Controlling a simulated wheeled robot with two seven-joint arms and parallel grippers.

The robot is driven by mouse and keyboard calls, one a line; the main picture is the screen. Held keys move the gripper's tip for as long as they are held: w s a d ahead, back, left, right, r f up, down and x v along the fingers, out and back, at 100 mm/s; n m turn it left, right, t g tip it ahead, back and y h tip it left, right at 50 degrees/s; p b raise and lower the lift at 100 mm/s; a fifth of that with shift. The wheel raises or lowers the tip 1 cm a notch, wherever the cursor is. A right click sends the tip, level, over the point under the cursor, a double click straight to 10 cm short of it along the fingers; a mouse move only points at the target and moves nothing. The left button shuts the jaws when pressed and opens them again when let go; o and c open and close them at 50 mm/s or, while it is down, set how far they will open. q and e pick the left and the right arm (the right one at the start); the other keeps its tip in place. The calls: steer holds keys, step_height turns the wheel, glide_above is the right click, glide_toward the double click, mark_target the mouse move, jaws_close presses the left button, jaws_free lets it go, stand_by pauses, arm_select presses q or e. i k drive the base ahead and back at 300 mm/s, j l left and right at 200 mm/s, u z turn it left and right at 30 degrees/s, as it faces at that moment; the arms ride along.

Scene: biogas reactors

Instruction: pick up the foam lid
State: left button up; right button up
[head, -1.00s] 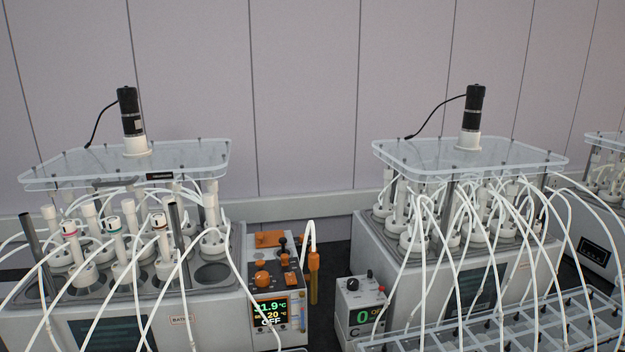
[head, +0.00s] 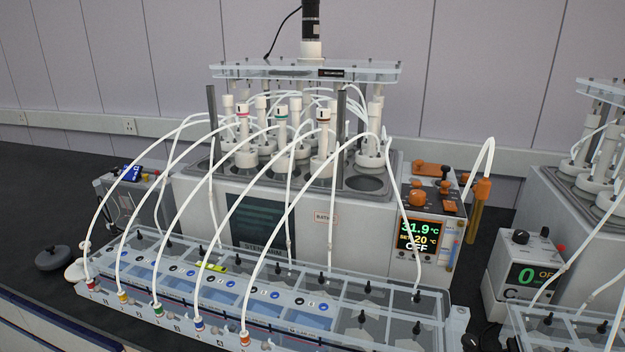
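I cannot clearly make out a foam lid. A dark grey round disc with a small raised knob (head: 52,258) lies on the black bench at the far left; I cannot tell if it is foam or the lid. A small pale rounded thing (head: 75,271) lies just right of it, against the tray's left end. Neither of my grippers is in view.
A water bath (head: 200,212) with several tubed bottles stands in the middle, under a clear plate (head: 305,72). A long clear compartment tray (head: 375,285) with white hoses stands before it. A small control box (head: 522,265) stands right. The bench (head: 35,190) is clear at left.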

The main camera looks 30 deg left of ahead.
mark_target(53, 257)
steer(key=u, duration=2.4)
steer(key=z, duration=1.4)
steer(key=u, duration=1.4)
steer(key=i+j, duration=0.2)
